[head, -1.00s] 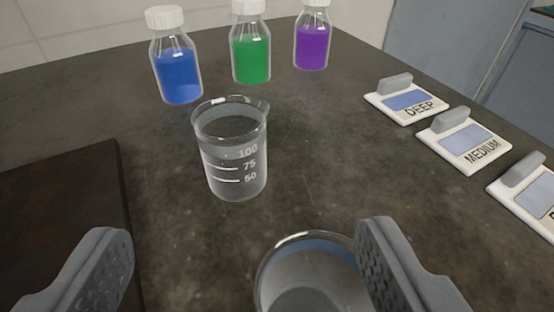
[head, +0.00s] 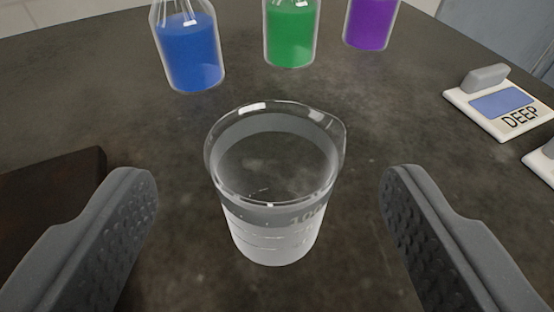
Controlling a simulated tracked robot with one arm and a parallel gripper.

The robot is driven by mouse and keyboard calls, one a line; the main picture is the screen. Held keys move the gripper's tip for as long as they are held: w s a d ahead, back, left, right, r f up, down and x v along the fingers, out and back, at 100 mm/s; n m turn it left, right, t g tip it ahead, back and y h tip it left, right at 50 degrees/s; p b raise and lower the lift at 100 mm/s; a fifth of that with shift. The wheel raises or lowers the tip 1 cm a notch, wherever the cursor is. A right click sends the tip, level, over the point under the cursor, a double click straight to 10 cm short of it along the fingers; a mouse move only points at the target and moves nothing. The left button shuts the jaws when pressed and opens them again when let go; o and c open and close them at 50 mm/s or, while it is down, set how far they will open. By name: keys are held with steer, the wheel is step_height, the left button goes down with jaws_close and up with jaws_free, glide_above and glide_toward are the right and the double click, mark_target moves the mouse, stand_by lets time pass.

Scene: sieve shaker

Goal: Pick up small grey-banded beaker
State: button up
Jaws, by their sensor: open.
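The small grey-banded beaker (head: 275,225) stands upright on the dark countertop in the middle of the head view. It is clear glass with a grey band below the rim, white graduation marks and a spout at the upper right. It looks empty. My gripper (head: 270,185) is open, with one finger on each side of the beaker. Clear gaps show between the beaker and both fingers, and neither appears to touch it. The beaker's upper wall partly covers its markings.
Bottles of blue (head: 190,55), green (head: 290,35) and purple (head: 370,22) liquid stand behind the beaker. A white card marked DEEP (head: 515,125) with a grey clip lies at the right, part of another below it. A dark brown board (head: 50,200) lies at the left. Bare countertop surrounds the beaker.

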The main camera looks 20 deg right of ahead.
mark_target(273, 122)
steer(key=x, duration=0.3)
steer(key=shift+w+d+f+b, duration=0.1)
steer(key=shift+w+d+b, duration=0.1)
steer(key=shift+b, duration=0.2)
steer(key=shift+s, duration=0.1)
steer(key=c, duration=1.1)
steer(key=shift+o, duration=0.2)
